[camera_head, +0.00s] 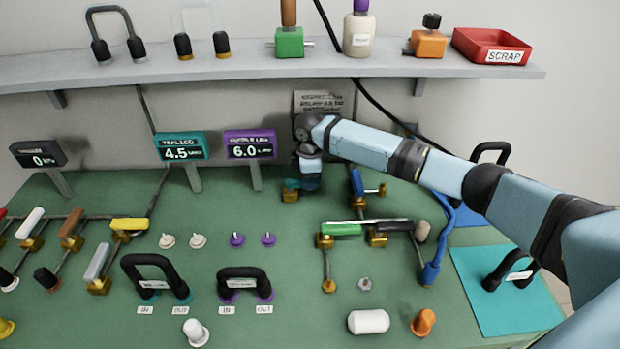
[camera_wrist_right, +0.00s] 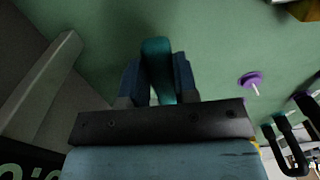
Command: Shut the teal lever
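The teal lever (camera_head: 291,184) is at the back middle of the green bench, on a brass valve body (camera_head: 290,196). It is partly hidden by my right gripper (camera_head: 309,184), which points down at it. In the right wrist view, the teal lever (camera_wrist_right: 158,68) lies between the two dark blue fingers of the right gripper (camera_wrist_right: 158,78). The fingers are against its sides with no clear gap. My left gripper is not in view.
A blue-handled valve (camera_head: 357,182) stands just right of my right gripper. A purple display (camera_head: 250,145) and a teal display (camera_head: 181,147) stand to its left. Purple knobs (camera_head: 237,239) are in front. A shelf (camera_head: 240,66) runs above the back.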

